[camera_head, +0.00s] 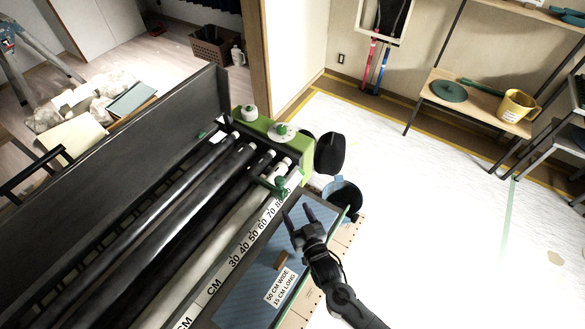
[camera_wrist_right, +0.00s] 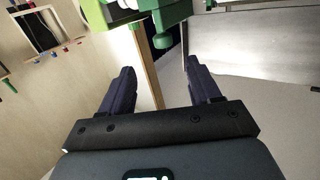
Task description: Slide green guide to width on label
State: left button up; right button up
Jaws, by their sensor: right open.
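The green guide (camera_head: 280,187) sits on the machine near the high end of the ruler strip (camera_head: 250,240), by the 80 mark or beyond; its exact reading is too small to tell. The label (camera_head: 281,287) on the blue panel reads "50 CM WIDE 15 CM LONG". My right gripper (camera_head: 296,211) is open and empty, just below and right of the guide in the head view, apart from it. In the right wrist view, a green part (camera_wrist_right: 167,14), seemingly the guide, shows ahead of and above the open fingers (camera_wrist_right: 159,75). My left gripper is not in view.
The machine's light-green end housing (camera_head: 294,146) with white and green knobs stands just beyond the guide. Dark rollers (camera_head: 190,200) run to its left.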

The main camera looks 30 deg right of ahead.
aim_at(281, 184)
jog(key=shift+t, duration=0.4)
jog(key=w+b, duration=0.1)
jog(key=w, duration=0.6)
jog(key=w+b, duration=0.1)
jog(key=w, duration=0.6)
jog(key=shift+d+r, duration=0.15)
jog(key=shift+d, duration=0.05)
jog(key=c, duration=0.4)
grip_shut()
